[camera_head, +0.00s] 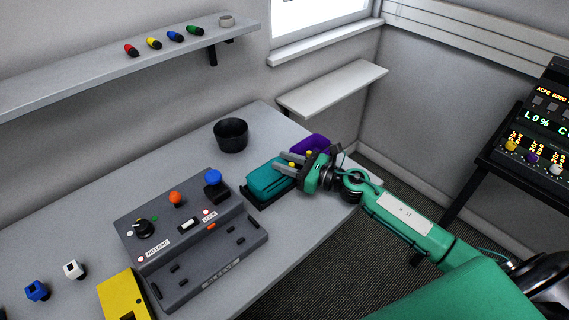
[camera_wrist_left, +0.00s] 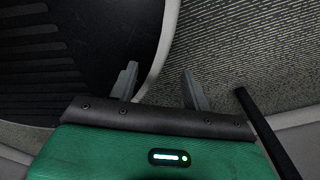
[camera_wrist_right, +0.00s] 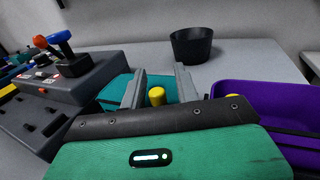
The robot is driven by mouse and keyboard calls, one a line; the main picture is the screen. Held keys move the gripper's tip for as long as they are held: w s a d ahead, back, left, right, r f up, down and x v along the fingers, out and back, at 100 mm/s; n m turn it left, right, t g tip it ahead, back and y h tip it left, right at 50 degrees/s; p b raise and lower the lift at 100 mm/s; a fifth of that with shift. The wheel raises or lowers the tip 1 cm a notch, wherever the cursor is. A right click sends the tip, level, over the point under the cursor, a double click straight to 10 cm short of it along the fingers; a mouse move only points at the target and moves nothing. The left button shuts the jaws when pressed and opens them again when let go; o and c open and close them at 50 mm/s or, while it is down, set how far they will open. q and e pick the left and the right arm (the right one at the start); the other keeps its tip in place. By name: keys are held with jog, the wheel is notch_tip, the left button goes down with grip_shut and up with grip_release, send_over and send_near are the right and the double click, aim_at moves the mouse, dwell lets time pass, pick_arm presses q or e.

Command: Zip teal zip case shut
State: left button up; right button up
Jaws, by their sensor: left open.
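The teal zip case (camera_head: 266,180) lies on the table to the right of the grey console; it also shows behind the fingers in the right wrist view (camera_wrist_right: 116,88). My right gripper (camera_head: 281,160) is over the case's right end, its fingers apart. In the right wrist view a yellow knob (camera_wrist_right: 157,96) stands between the fingers (camera_wrist_right: 160,78), with gaps on both sides. The fingers hide part of the case, and I cannot tell how far its zip is closed. My left gripper (camera_wrist_left: 160,78) is open and empty above the floor, away from the table.
A purple container (camera_wrist_right: 270,105) stands close on the right. A black cup (camera_head: 231,135) stands behind the case. The grey console (camera_head: 240,250) with knobs is on the left. A white ledge (camera_head: 333,89) juts from the wall behind.

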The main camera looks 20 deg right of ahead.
pick_arm(q)
jog(key=shift+s, duration=0.15)
pick_arm(e)
jog(key=shift+s+d+f, duration=0.1)
jog(key=shift+s+d, duration=0.1)
jog(key=shift+s, duration=0.05)
jog(key=b+v, duration=0.2)
jog(key=v, duration=0.4)
jog(key=shift+s+d+f+b, duration=0.1)
jog(key=shift+s+d+b, duration=0.1)
jog(key=shift+b, duration=0.2)
jog(key=b+v, duration=0.1)
jog(key=v, duration=0.4)
jog(key=shift+s+d+b, duration=0.1)
jog(key=shift+d+b, duration=0.05)
jog(key=shift+b, duration=0.15)
jog(key=shift+s+d, duration=0.4)
jog(key=shift+s, duration=0.05)
pick_arm(q)
jog(key=w+f, duration=0.1)
jog(key=w, duration=0.5)
jog(key=shift+w+d+t, duration=0.2)
jog(key=shift+w+t, duration=0.1)
jog(key=shift+w, duration=0.1)
pick_arm(e)
jog(key=shift+r, duration=0.2)
pick_arm(q)
jog(key=shift+w, duration=0.1)
jog(key=shift+d, duration=0.4)
